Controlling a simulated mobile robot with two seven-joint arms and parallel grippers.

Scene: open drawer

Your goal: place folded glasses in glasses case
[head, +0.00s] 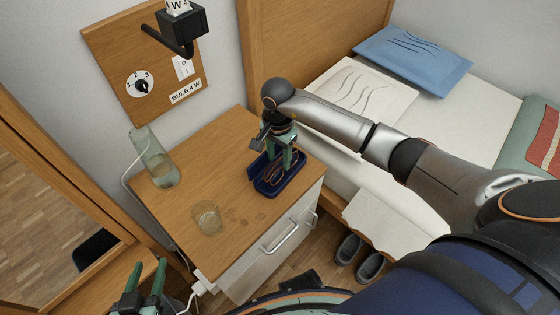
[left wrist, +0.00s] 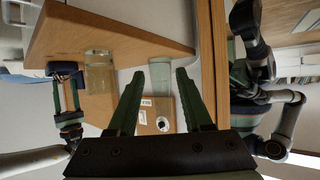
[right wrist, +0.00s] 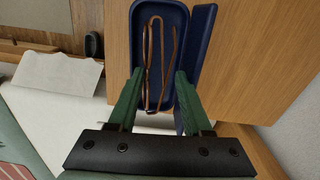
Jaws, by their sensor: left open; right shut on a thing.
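The brown folded glasses (head: 278,172) are in the open dark blue glasses case (head: 265,189) on the wooden bedside cabinet. In the right wrist view the glasses (right wrist: 150,60) lie lengthwise within the outline of the case (right wrist: 183,14), with its lid (right wrist: 201,45) open alongside. My right gripper (head: 280,158) points down over the case and is shut on the glasses; whether they touch the case floor is hard to tell. My left gripper (head: 141,278) is open and empty at the lower left, away from the case.
A glass carafe (head: 158,168) and a tumbler (head: 207,217) stand on the cabinet top (head: 200,150), left of the case. A wall panel (head: 140,75) with a lamp (head: 180,27) is behind. A bed (head: 440,115) is at the right. Slippers (head: 370,266) lie on the floor.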

